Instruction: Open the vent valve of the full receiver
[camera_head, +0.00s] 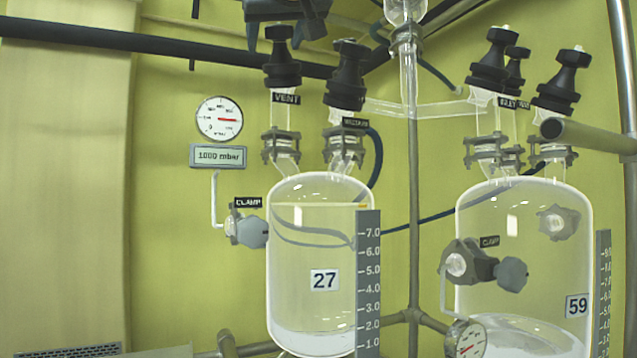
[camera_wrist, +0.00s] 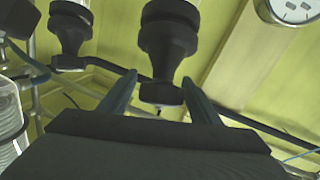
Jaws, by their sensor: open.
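Receiver 27 (camera_head: 312,240) is a clear glass vessel with a line near the top of its scale and a paler layer at the bottom. Its vent valve (camera_head: 282,70) has a black knob and the label VENT (camera_head: 287,98). My gripper (camera_head: 284,30) is at the top edge of the head view, right above that knob. In the wrist view my gripper (camera_wrist: 160,80) is open, with a black valve knob (camera_wrist: 169,38) showing between and beyond its fingertips. I cannot tell whether the fingers touch it.
A second black-knobbed valve (camera_head: 347,75) stands close right of the vent. Receiver 59 (camera_head: 530,250) is at right, with low liquid and several valves on top. A pressure gauge (camera_head: 219,118) and a 1000 mbar display (camera_head: 218,156) are on the left. A dark bar (camera_head: 150,45) runs behind.

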